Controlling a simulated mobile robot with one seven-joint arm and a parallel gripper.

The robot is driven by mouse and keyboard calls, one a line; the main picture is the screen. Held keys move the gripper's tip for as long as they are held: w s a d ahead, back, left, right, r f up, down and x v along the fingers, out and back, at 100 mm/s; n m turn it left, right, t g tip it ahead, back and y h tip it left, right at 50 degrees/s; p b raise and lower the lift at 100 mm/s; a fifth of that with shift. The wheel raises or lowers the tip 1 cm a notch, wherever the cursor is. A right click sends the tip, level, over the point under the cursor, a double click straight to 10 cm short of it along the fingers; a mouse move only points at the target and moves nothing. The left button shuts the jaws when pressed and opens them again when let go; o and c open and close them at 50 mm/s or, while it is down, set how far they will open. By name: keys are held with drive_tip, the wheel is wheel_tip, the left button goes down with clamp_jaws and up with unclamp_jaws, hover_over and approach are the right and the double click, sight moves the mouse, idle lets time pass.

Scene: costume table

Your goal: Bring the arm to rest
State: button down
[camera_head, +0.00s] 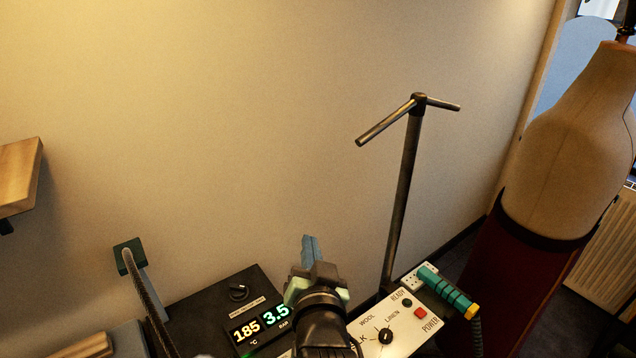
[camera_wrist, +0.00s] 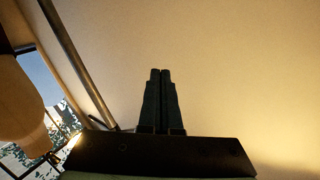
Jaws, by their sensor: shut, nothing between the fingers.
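My gripper (camera_head: 310,246) is at the bottom middle of the head view, raised over the equipment on the table, with the wall behind it. In the wrist view my gripper (camera_wrist: 160,72) points at the bare wall. Its two dark fingers are together with nothing between them. Part of my arm hides the equipment right below the gripper.
A control panel (camera_head: 372,335) with a dial and red button is right of my gripper. A teal-handled tool (camera_head: 447,291) lies beside it. A lit display (camera_head: 262,318) is to the left. A metal T-stand (camera_head: 404,190) and dress form (camera_head: 575,170) stand right. A wooden shelf (camera_head: 18,178) is left.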

drive_tip(key=s+r+n+t+b, duration=0.25)
drive_tip(key=r+t, duration=0.25)
drive_tip(key=r, duration=1.6)
drive_tip(key=s+d+r+n+t+h+b, duration=0.1)
drive_tip(key=s+r+t, duration=0.5)
drive_tip(key=s+r, duration=1)
drive_tip(key=shift+d+r+h, duration=0.2)
drive_tip(key=shift+r+h, duration=0.1)
drive_tip(key=shift+r, duration=0.5)
drive_tip(key=shift+a+f, duration=0.1)
